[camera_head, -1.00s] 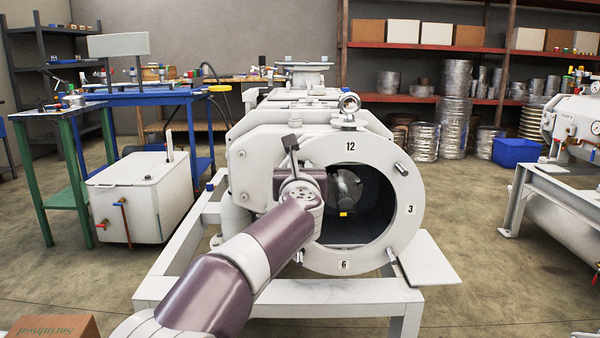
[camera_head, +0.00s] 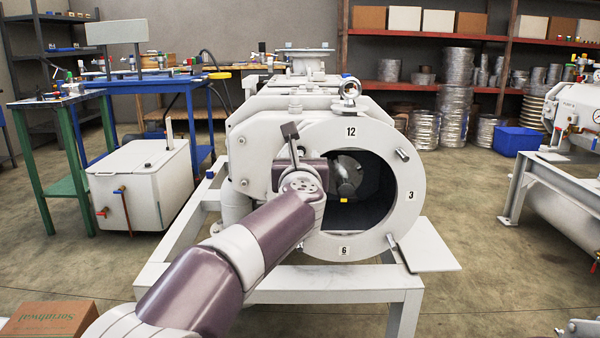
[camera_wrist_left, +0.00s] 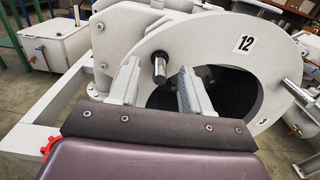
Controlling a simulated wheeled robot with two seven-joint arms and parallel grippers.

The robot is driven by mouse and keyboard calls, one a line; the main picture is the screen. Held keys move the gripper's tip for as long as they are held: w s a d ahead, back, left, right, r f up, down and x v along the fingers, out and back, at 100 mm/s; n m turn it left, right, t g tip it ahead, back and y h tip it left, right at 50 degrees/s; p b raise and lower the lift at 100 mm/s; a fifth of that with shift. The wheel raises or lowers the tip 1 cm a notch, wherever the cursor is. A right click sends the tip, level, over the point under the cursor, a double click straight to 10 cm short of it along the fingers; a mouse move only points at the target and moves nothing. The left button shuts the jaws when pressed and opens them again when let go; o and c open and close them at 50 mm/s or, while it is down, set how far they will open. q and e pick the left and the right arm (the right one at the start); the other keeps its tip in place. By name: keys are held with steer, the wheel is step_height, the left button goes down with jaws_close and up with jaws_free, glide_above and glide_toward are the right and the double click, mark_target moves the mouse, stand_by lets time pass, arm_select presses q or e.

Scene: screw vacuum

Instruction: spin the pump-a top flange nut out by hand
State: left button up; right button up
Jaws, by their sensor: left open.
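The round white end flange (camera_head: 398,220) of the pump faces me, with 12, 3 and 6 labels around its dark bore. My left gripper (camera_wrist_left: 160,88) is open at the flange's upper left. In the left wrist view, a short metal stud (camera_wrist_left: 160,68) with a dark end stands between and beyond its two pale fingers, apart from both. Other studs stick out at the upper right (camera_head: 402,155) and lower right (camera_head: 391,241). I cannot make out a separate nut. My right gripper is not in view.
A lifting eye (camera_head: 349,89) stands on the pump above the flange. The white frame (camera_head: 340,283) supports the pump, with a flat plate (camera_head: 428,248) at its right. A white tank (camera_head: 142,185) stands at left. A cardboard box (camera_head: 48,318) lies at lower left.

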arm_select(q)
steer(key=s, duration=1)
steer(key=shift+p, duration=0.35)
stand_by(0.3)
